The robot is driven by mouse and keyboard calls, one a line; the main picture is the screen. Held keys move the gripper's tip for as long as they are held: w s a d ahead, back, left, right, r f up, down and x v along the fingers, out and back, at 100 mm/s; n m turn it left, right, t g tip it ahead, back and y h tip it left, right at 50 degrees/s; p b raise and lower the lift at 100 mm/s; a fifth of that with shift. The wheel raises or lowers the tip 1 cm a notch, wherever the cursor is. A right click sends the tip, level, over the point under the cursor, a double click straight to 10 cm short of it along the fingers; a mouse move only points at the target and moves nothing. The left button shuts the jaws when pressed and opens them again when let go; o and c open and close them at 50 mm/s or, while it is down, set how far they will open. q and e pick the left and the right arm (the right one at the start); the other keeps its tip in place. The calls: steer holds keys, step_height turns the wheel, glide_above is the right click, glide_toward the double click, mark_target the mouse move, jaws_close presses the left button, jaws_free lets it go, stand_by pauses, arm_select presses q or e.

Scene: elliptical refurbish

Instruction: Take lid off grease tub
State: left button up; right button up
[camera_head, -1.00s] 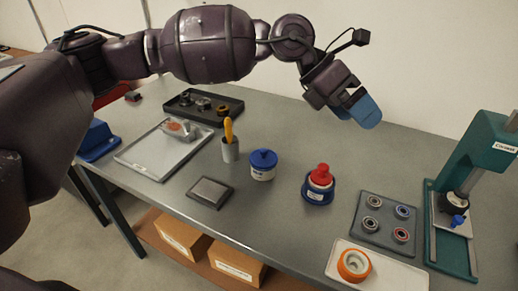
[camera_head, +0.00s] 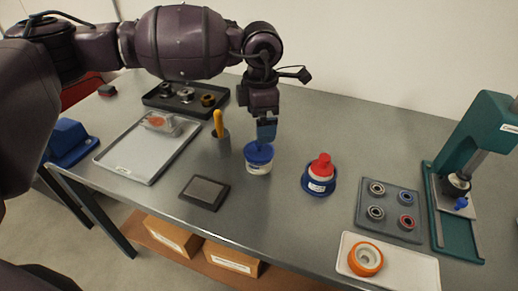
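The grease tub (camera_head: 258,168) is a small white tub on the grey table, near the middle. Its blue lid (camera_head: 257,154) sits on top of it. My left gripper (camera_head: 265,140) points down from above, with its blue fingers right at the top of the lid. The fingers hide the lid's knob, and I cannot tell whether they are closed on it. My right gripper is not in view.
A grey cup with a yellow-handled tool (camera_head: 219,125) stands just left of the tub. A red-topped bottle (camera_head: 321,168) in a blue holder stands to the right. A dark flat pad (camera_head: 204,192) lies in front left. A bearing tray (camera_head: 390,232) and green press (camera_head: 455,215) are farther right.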

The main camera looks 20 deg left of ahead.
mark_target(259, 148)
arm_select(q)
step_height(259, 148, down, 8)
steer(key=shift+r+b, duration=0.15)
steer(key=shift+b, duration=0.3)
steer(key=c, duration=0.7)
